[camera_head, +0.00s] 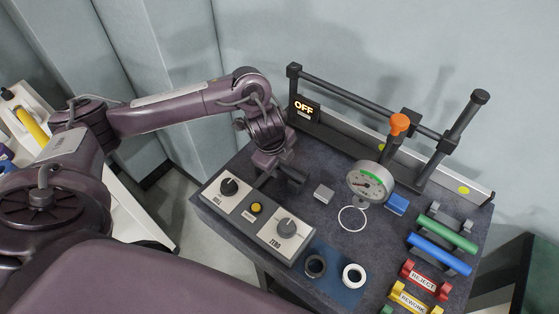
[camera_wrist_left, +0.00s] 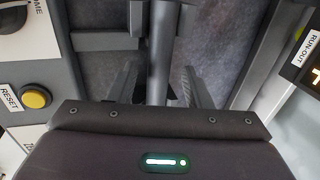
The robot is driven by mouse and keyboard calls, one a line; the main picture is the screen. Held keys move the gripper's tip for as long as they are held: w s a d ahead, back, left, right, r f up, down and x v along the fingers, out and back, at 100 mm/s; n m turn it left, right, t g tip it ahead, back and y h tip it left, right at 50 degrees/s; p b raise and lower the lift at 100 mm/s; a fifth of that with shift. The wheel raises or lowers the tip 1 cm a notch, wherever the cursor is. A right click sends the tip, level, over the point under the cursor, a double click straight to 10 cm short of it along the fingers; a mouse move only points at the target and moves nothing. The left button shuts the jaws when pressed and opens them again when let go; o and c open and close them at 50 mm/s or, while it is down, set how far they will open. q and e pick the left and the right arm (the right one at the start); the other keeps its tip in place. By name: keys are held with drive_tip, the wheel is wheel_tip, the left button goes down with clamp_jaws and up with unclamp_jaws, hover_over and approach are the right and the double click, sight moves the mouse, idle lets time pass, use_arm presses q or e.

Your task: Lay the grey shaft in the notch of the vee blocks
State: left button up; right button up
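My left gripper (camera_head: 284,178) is low over the dark table, just behind the control panel. In the left wrist view its two fingers (camera_wrist_left: 160,72) are spread, one on each side of the grey shaft (camera_wrist_left: 160,45), with a gap visible on both sides. The shaft runs up to the top edge of that view; its near end is hidden by the gripper body. A grey block (camera_wrist_left: 105,40) lies left of the shaft; I cannot tell if it is a vee block. A small grey block (camera_head: 324,193) stands right of the gripper. My right gripper is not in view.
The control panel (camera_head: 257,215) with knobs and a yellow button is close in front of the gripper. A dial gauge (camera_head: 370,183) stands to the right. A rail frame (camera_head: 360,97) runs along the back. Green (camera_head: 447,233) and blue (camera_head: 440,254) bars lie in holders at right.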

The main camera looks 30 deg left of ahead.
use_arm(q)
drive_tip(key=shift+s+f, duration=0.1)
drive_tip(key=p+v, duration=0.2)
drive_tip(key=v, duration=0.6)
idle(0.6)
